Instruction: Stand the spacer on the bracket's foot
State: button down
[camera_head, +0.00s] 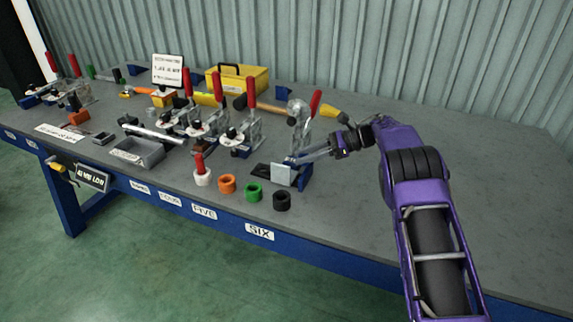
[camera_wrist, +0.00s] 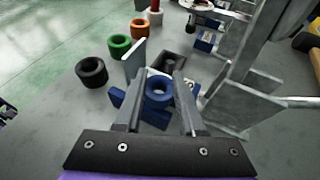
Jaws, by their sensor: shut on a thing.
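A blue ring-shaped spacer (camera_wrist: 159,90) sits between the two fingers of my gripper (camera_wrist: 159,98), which is shut on it. A dark foot (camera_wrist: 169,65) lies low beside the plate, beyond the spacer. A blue base (camera_wrist: 151,116) lies under the fingers. I cannot tell whether the spacer touches the foot.
Black (camera_head: 282,201), green (camera_head: 253,193) and orange (camera_head: 227,184) rings stand along the front edge, with a red-handled white piece (camera_head: 202,172) left of them. A toggle clamp (camera_head: 300,112) stands close behind my gripper. A grey tray (camera_head: 147,153) is farther left. The bench right of my arm is clear.

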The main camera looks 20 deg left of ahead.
jog(key=a, duration=0.2)
jog(key=s+a, duration=0.1)
jog(key=a, duration=0.1)
jog(key=shift+s, duration=0.1)
jog(key=shift+s+a+f, duration=0.1)
jog(key=shift+a+f, duration=0.2)
jog(key=shift+f, duration=0.55)
jog(key=shift+s+a+f, duration=0.1)
jog(key=shift+a+f, duration=0.15)
jog(key=shift+f, duration=0.6)
jog(key=shift+f+b, duration=0.4)
jog(key=shift+b, duration=0.05)
jog(key=c, duration=0.8)
grip_release()
jog(key=shift+r, duration=0.1)
